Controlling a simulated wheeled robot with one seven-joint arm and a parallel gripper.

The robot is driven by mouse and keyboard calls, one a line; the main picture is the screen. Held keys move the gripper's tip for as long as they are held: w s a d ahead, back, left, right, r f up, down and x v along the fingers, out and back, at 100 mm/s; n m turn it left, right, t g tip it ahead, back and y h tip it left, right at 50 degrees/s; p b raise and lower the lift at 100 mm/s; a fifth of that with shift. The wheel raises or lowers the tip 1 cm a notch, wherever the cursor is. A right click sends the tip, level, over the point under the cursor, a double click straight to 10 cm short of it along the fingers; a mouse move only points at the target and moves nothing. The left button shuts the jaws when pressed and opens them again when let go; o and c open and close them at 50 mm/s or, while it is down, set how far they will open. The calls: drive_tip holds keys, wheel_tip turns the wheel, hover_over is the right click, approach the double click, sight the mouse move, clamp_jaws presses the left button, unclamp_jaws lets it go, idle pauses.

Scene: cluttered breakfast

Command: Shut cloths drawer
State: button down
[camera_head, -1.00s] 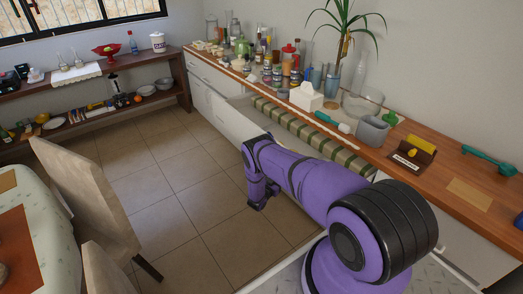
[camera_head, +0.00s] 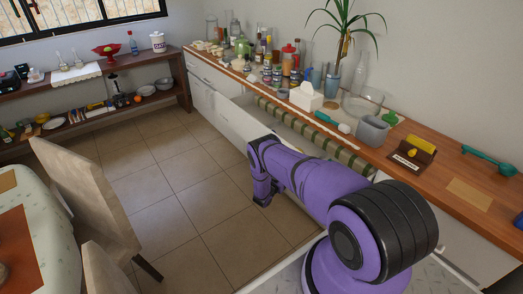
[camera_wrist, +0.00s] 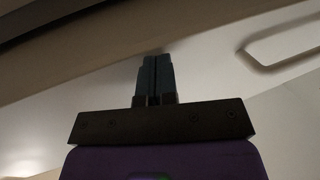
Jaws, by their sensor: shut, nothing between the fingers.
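The cloths drawer (camera_head: 247,124) stands partly open below the wooden counter, its white front out from the cabinet. Green-and-cream striped cloth (camera_head: 312,131) shows inside, along the counter's edge. My gripper (camera_head: 262,201) points down over the floor side of the drawer, and my arm hides part of the drawer. In the wrist view my gripper's fingers (camera_wrist: 155,72) are together and empty in front of a pale panel (camera_wrist: 85,95), which looks like the drawer front. I cannot tell whether the fingertips touch the panel.
The counter (camera_head: 407,170) is crowded with jars, bottles, a tissue box (camera_head: 306,97), a grey cup (camera_head: 372,130) and a plant. A chair (camera_head: 85,190) and a dining table (camera_head: 45,245) stand left. Tiled floor (camera_head: 185,195) between is clear.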

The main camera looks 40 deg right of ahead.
drive_tip(key=shift+w+d, duration=0.15)
drive_tip(key=shift+d, duration=4.35)
drive_tip(key=shift+w+d, duration=0.15)
drive_tip(key=shift+d, duration=4.45)
drive_tip(key=shift+w+d, duration=0.1)
drive_tip(key=shift+d, duration=1.25)
drive_tip(key=shift+s+a, duration=0.2)
drive_tip(key=shift+a, duration=4.35)
